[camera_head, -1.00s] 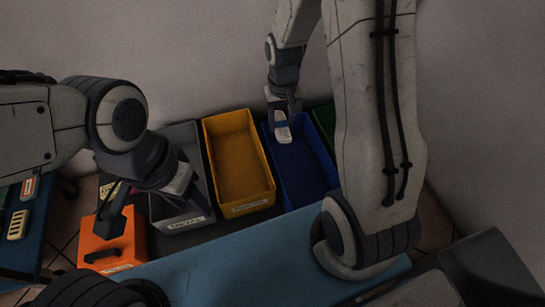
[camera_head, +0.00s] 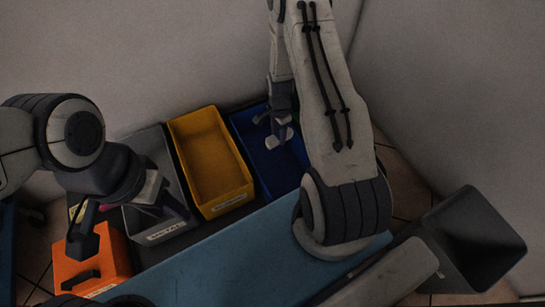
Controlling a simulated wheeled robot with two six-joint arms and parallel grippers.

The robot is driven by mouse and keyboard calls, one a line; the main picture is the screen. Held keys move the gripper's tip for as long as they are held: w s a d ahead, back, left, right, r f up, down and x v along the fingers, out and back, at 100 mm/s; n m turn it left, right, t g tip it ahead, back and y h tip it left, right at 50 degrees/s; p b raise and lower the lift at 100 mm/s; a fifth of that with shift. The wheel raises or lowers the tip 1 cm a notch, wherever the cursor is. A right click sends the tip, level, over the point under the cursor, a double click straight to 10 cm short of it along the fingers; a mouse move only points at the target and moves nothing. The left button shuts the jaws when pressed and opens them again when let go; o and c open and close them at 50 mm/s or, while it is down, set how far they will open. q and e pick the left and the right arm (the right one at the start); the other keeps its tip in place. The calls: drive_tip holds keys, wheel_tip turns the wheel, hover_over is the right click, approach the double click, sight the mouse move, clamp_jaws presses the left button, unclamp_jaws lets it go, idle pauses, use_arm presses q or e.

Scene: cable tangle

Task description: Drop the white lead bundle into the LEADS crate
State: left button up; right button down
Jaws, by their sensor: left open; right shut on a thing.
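My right gripper (camera_head: 279,128) hangs over the blue crate (camera_head: 245,138), pointing down. It is shut on a small pale item (camera_head: 274,142), which looks like the white lead bundle; it is partly hidden by the fingers. My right forearm covers the right side and front of the blue crate, and no label shows on it, so I cannot tell which crate is LEADS. My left gripper (camera_head: 124,217) is open and empty, with fingers wide apart above the orange container and the grey crate.
A yellow crate (camera_head: 182,160) and a grey crate (camera_head: 150,237) with a white label stand left of the blue one. An orange container (camera_head: 92,268) is at front left. A blue surface (camera_head: 225,262) lies in front. A dark bin (camera_head: 475,238) stands at right.

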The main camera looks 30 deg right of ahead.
wheel_tip(320, 180, down, 4)
drive_tip(key=b, duration=0.2)
drive_tip(key=shift+r+b, duration=0.15)
drive_tip(key=shift+b, duration=0.2)
drive_tip(key=shift+r, duration=0.1)
drive_tip(key=shift+c, duration=1.3)
unclamp_jaws()
drive_tip(key=shift+r, duration=0.1)
wheel_tip(320, 180, up, 9)
drive_tip(key=p, duration=0.5)
drive_tip(key=shift+r, duration=0.65)
